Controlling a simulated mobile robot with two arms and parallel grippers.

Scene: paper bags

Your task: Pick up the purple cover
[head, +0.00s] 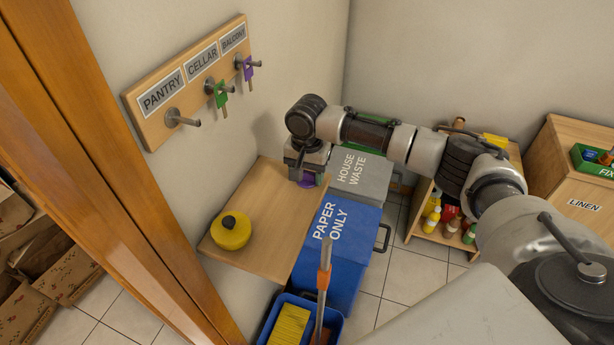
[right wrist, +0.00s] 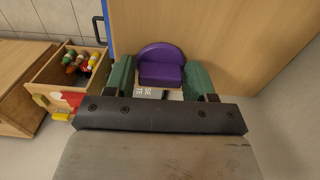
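The purple cover (right wrist: 161,64) has a rounded back and a block-like front part in the right wrist view. It sits between the green fingers of my right gripper (right wrist: 160,78), which meet its two sides with no clear gap. In the head view a small part of the purple cover (head: 307,181) shows under the right gripper (head: 306,178), at the wooden shelf's (head: 262,195) right side near the grey bin. The gripper hides the rest. I cannot tell whether the cover is clear of the shelf. My left gripper is not in view.
A yellow cover (head: 231,230) with a dark knob lies at the shelf's near left. A grey bin (head: 359,175) and a blue bin (head: 338,255) stand right of the shelf. Keys hang on the wall board (head: 190,84). A bottle cabinet (head: 445,235) stands farther right.

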